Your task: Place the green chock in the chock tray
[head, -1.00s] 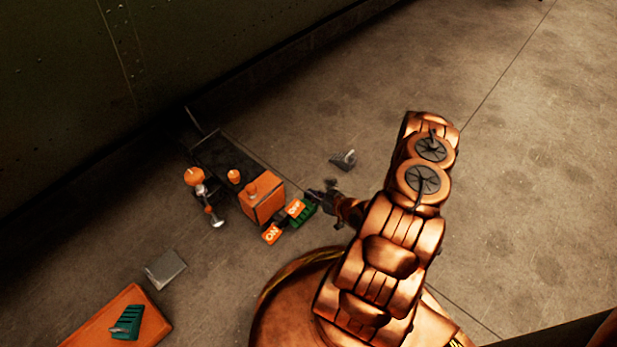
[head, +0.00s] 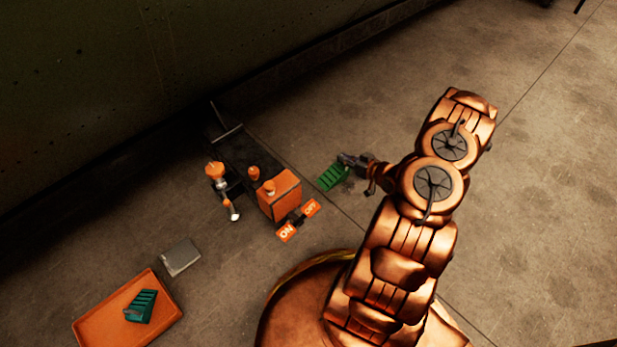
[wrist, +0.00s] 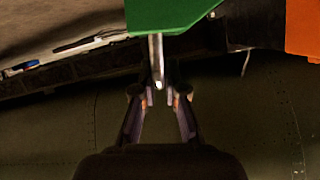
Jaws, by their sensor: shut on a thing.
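A ribbed green chock (head: 333,177) is held out at the tip of my gripper (head: 350,160), right of the orange-and-black machine in the head view. In the wrist view the chock (wrist: 175,14) fills the top middle, and a thin metal rod runs down from it between the fingertips. My gripper (wrist: 159,92) is shut on the chock by this rod. The orange tray (head: 93,327) lies on the floor at lower left. A second chock, teal green (head: 141,306), rests in it.
The machine has an orange block (head: 279,195) with ON and OFF tags (head: 298,220) beside it, and an orange-topped metal post (head: 216,172). A grey plate (head: 181,257) lies between machine and tray. A dark wall (head: 150,80) runs behind. Floor at right is clear.

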